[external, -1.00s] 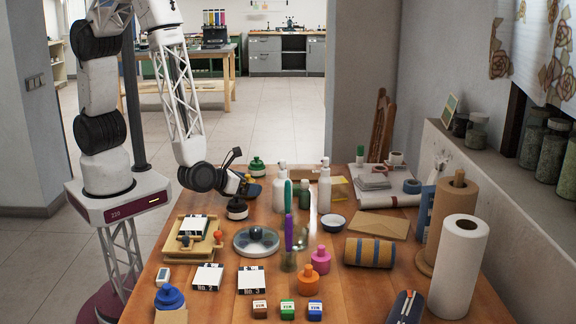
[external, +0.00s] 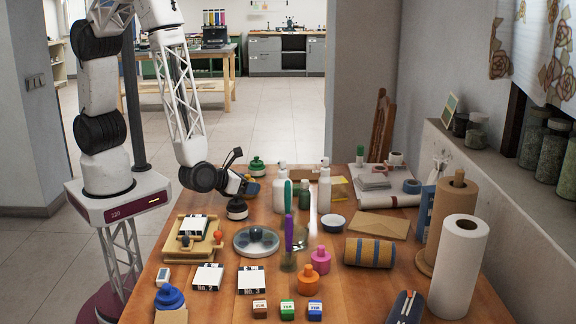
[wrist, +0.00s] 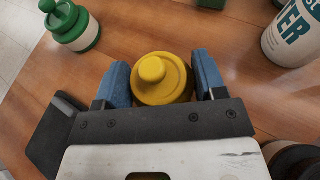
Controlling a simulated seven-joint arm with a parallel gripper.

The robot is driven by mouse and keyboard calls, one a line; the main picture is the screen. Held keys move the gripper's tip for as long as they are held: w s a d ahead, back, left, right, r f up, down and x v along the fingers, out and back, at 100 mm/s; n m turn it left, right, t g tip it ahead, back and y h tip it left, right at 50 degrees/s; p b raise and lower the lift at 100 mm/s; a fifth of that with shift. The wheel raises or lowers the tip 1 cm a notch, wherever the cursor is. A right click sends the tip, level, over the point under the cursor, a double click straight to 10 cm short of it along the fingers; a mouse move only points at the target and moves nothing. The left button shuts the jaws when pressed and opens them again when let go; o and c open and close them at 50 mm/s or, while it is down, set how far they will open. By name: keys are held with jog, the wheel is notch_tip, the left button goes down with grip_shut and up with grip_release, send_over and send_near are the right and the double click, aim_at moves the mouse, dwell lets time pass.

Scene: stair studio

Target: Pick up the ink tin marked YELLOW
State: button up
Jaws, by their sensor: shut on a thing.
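A yellow tin with a round knob lid (wrist: 163,82) sits between the two blue fingertips of my gripper (wrist: 160,76) in the wrist view. The fingers touch its sides, and my gripper is shut on it. Any marking on the tin is hidden from this view. In the external view my gripper (external: 249,187) is low at the far left part of the table, and the yellow tin is mostly hidden there. I cannot tell whether the tin still touches the table.
A green-lidded tin (wrist: 72,27) stands close by at the upper left. A black-lidded tin (external: 237,209) is just in front of my gripper. White bottles (external: 324,188) stand to the right. Pink (external: 321,260), orange (external: 308,279) and blue (external: 170,297) tins are nearer the front.

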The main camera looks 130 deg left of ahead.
jog(key=shift+c, duration=1)
jog(key=shift+r, duration=0.2)
jog(key=shift+r, duration=1.05)
jog(key=shift+s+d+r, duration=0.2)
jog(key=shift+s+r, duration=0.25)
jog(key=shift+r, duration=0.15)
jog(key=s+d, duration=0.2)
jog(key=s, duration=0.2)
jog(key=s+d+r, duration=0.1)
jog(key=s+d, duration=0.1)
jog(key=s, duration=0.3)
jog(key=s+d, duration=0.2)
jog(key=s, duration=0.2)
jog(key=shift+s+d+r, duration=0.15)
jog(key=shift+s+r, duration=0.05)
jog(key=shift+s, duration=0.1)
